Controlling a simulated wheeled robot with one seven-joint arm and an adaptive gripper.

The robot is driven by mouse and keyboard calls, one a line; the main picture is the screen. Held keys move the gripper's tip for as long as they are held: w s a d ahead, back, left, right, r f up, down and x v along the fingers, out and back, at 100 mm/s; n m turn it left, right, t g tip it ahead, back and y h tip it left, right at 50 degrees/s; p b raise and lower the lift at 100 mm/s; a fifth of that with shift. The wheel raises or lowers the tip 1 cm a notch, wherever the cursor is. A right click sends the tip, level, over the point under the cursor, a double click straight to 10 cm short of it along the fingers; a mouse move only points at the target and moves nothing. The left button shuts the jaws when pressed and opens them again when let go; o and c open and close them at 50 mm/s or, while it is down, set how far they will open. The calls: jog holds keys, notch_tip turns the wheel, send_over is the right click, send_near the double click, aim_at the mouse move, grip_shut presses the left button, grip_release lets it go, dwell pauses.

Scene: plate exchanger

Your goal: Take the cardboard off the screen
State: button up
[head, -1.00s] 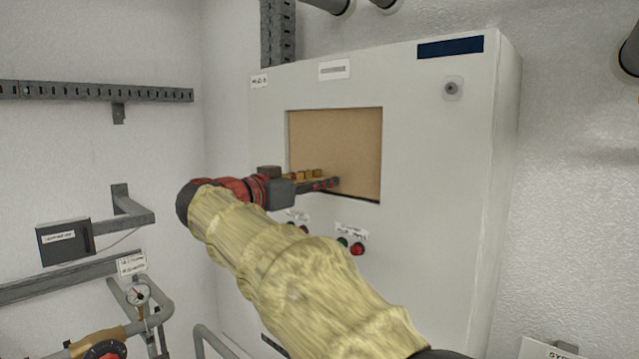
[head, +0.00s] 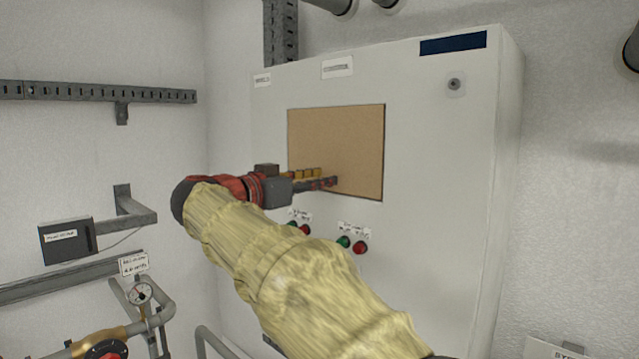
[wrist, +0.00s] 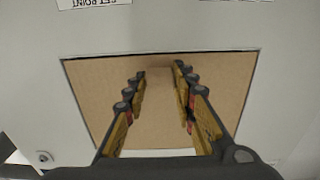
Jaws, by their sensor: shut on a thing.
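The brown cardboard (head: 340,135) covers the screen opening in the front of the white cabinet (head: 440,180). The screen itself is hidden behind it. My gripper (head: 328,180) reaches in from the left at the cardboard's lower part. In the wrist view the fingers of my gripper (wrist: 160,76) stand on both sides of a small tan tab on the cardboard (wrist: 225,85) and are shut on it. The cardboard's dark-edged outline shows around the fingers in that view.
Green and red buttons (head: 351,244) sit on the cabinet just below the cardboard, close to my arm. A black box (head: 66,241) on a bracket and a pipe with a gauge (head: 139,293) are at the left. The cabinet front right of the cardboard is clear.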

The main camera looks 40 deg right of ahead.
jog(key=shift+a, duration=0.3)
dwell(0.4)
jog(key=shift+a+b, duration=0.35)
jog(key=shift+b, duration=0.1)
jog(key=shift+s+a, duration=0.1)
jog(key=shift+a, duration=0.4)
jog(key=a+b, duration=0.4)
jog(key=a, duration=0.7)
jog(key=shift+s+a, duration=0.35)
jog(key=shift+s, duration=0.1)
dwell(0.5)
jog(key=d+p, duration=0.1)
jog(key=d, duration=0.5)
jog(key=shift+w+d, duration=0.25)
jog(key=shift+d, duration=0.15)
